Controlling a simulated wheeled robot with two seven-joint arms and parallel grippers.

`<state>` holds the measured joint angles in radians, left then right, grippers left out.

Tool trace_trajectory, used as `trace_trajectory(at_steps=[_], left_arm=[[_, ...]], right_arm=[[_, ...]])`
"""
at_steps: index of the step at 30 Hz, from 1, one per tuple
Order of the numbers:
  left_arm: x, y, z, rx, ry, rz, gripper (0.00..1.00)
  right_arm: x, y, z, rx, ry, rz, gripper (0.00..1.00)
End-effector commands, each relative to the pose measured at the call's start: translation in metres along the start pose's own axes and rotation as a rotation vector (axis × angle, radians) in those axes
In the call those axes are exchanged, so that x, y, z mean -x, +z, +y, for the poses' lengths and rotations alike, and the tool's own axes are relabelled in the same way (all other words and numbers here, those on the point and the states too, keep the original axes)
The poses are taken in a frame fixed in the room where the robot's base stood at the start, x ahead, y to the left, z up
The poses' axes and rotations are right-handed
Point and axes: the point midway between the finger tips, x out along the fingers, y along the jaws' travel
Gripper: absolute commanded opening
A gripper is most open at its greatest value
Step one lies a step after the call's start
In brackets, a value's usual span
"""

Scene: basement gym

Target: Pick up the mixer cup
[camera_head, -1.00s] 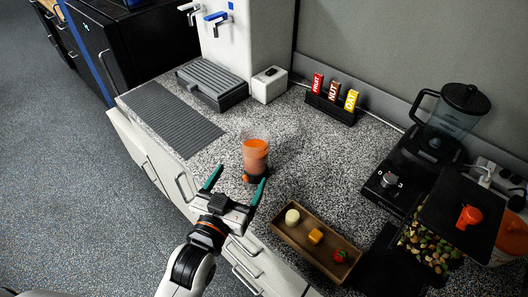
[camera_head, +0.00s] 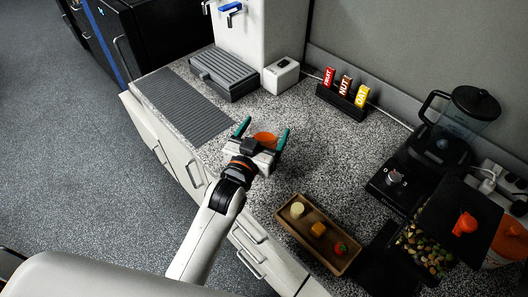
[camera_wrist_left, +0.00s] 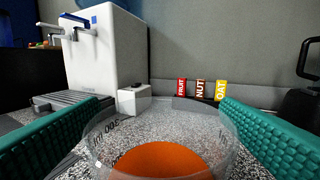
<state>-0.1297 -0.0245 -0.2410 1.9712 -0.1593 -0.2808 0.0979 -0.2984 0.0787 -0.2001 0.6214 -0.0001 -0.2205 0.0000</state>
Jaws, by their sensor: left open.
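The mixer cup (camera_head: 265,138) is clear and holds orange contents. It stands on the speckled counter, its lower part hidden by my left gripper (camera_head: 263,131). The gripper is open, with one green finger on each side of the cup in the head view. In the left wrist view the cup's clear rim and orange contents (camera_wrist_left: 160,160) show at the bottom, between the ribbed green fingers. I cannot tell whether either finger touches it. My right gripper is not in view.
A wooden tray (camera_head: 284,222) with small food pieces lies to the right of my arm. The blender (camera_head: 440,140) stands farther right. A bar holder (camera_head: 341,103), a small white box (camera_head: 281,76) and a dispenser (camera_head: 250,35) line the back. Counter right of the cup is clear.

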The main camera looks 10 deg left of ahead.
Motion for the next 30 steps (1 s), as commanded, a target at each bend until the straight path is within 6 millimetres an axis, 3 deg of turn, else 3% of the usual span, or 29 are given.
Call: trace_trajectory(at_steps=[4, 11, 27, 30], left_arm=[[-0.0149, 0.0002, -0.0005, 0.001, 0.0, 0.0, 0.86], [-0.0162, -0.0008, -0.0005, 0.001, 0.0, 0.0, 0.86], [-0.0161, 0.0006, -0.0005, 0.001, 0.0, -0.004, 0.01], [-0.0161, 0.0005, -0.0005, 0.001, 0.0, -0.003, 0.0]], right_arm=[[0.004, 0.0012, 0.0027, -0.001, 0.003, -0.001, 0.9], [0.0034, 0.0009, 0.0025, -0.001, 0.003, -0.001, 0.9], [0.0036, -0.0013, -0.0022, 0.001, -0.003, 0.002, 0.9], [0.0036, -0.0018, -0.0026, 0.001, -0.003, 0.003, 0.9]])
